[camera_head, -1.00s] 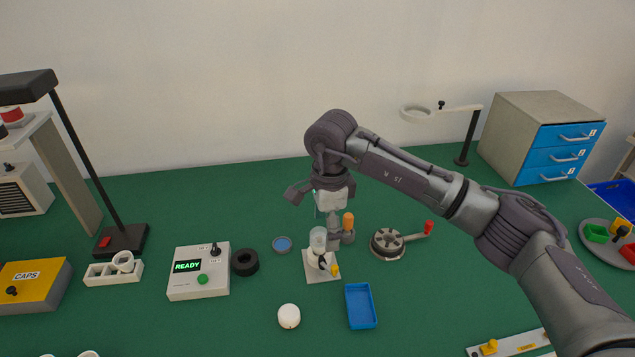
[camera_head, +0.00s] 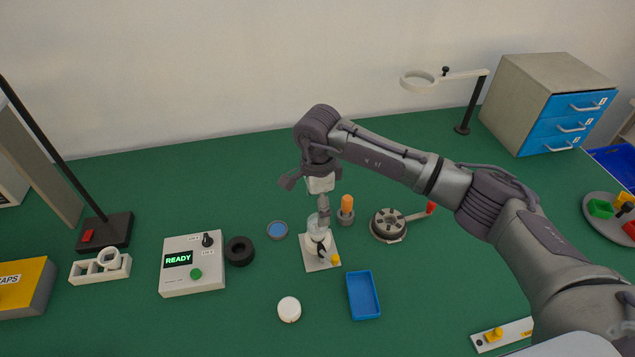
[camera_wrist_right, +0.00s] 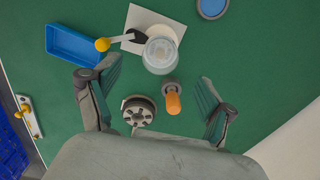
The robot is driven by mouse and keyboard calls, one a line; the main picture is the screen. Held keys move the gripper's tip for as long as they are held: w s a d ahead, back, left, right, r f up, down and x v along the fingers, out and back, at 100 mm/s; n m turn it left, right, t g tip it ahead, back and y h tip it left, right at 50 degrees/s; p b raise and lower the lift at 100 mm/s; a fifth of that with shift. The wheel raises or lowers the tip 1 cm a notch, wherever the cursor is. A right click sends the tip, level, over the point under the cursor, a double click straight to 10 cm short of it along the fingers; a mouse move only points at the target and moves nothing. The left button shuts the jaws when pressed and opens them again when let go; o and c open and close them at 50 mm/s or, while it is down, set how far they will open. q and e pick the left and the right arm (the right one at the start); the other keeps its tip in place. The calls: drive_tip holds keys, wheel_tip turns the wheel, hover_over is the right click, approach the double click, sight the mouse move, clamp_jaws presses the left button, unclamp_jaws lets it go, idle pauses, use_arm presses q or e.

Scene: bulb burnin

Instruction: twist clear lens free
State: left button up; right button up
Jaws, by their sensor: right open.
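The clear lens (camera_head: 316,229) is a see-through, rounded cover upright on a fixture with a pale square base plate (camera_head: 312,262), a black clamp and a yellow knob. The lens also shows in the right wrist view (camera_wrist_right: 160,50), seen from above. My right gripper (camera_head: 323,208) points down just above and behind the lens, its fingers overlapping the lens top in the head view. The lens lies forward of the fingers there. Whether a finger touches it is unclear. My left gripper is out of view.
An orange-handled tool in a grey holder (camera_head: 346,212) stands close right of the fixture, with a round grey device with a crank (camera_head: 388,225) beyond. A blue tray (camera_head: 363,296), white round cap (camera_head: 289,309), blue dish (camera_head: 277,230), black ring (camera_head: 239,251) and READY box (camera_head: 193,276) surround it.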

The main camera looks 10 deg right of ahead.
wheel_tip(320, 180, down, 4)
drive_tip(key=shift+f+p, duration=0.2)
drive_tip(key=shift+p, duration=0.3)
drive_tip(key=shift+f, duration=0.85)
drive_tip(key=c, duration=1.2)
drive_tip(key=shift+f+n+b, duration=0.15)
drive_tip(key=shift+n+b, duration=0.25)
drive_tip(key=shift+b, duration=0.05)
drive_tip(key=shift+n+b, duration=0.85)
drive_tip(key=shift+n, duration=0.05)
drive_tip(key=shift+n+b, duration=0.6)
drive_tip(key=shift+b, duration=0.1)
drive_tip(key=shift+n+b, duration=0.6)
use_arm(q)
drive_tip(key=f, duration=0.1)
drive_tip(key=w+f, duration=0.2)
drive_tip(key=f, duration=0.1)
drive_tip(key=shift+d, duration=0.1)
